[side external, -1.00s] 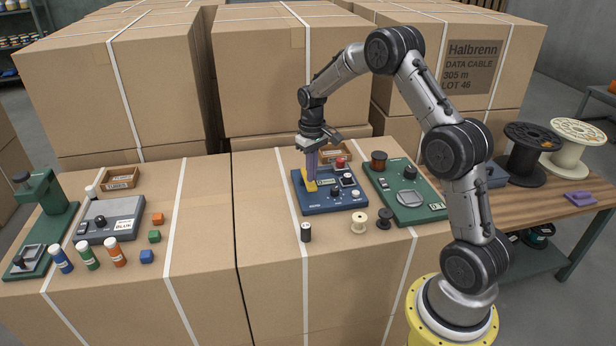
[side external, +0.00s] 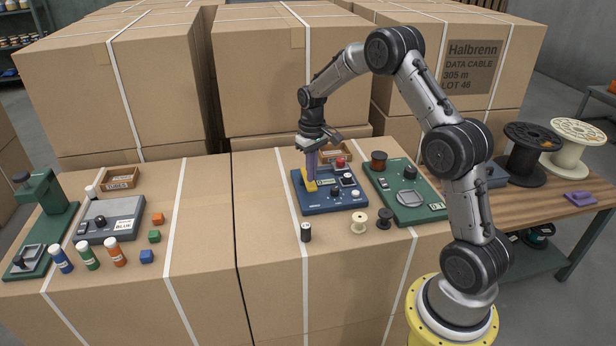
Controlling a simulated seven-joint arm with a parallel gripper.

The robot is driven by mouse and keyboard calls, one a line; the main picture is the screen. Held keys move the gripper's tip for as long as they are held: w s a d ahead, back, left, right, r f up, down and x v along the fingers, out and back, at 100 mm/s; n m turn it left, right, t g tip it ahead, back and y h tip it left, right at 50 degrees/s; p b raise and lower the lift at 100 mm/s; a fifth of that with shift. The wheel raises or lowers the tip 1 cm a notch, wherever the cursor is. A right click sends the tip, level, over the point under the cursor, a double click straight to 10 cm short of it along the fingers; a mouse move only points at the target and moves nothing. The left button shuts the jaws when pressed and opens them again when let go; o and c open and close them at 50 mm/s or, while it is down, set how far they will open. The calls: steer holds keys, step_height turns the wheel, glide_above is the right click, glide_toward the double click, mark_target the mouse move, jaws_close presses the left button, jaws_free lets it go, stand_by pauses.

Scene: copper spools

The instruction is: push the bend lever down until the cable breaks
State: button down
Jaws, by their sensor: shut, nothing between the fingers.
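The blue device (side external: 330,203) lies on the cardboard box top, with several knobs and buttons on its panel. A yellow part (side external: 310,186), which looks like the bend lever, sits low at its left side. My gripper (side external: 312,179) is shut, with its purple fingers pointing down onto the yellow part. The fingertips appear to touch it and hide some of it. The cable is too small to make out, so I cannot tell whether it is whole or broken.
A green device (side external: 408,204) stands close to the right. A black spool (side external: 306,232), a cream spool (side external: 358,221) and a dark spool (side external: 384,218) stand in front.

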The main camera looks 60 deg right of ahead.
mark_target(311, 185)
steer(key=shift+f, duration=1.8)
stand_by(0.4)
stand_by(0.4)
steer(key=shift+r, duration=3.75)
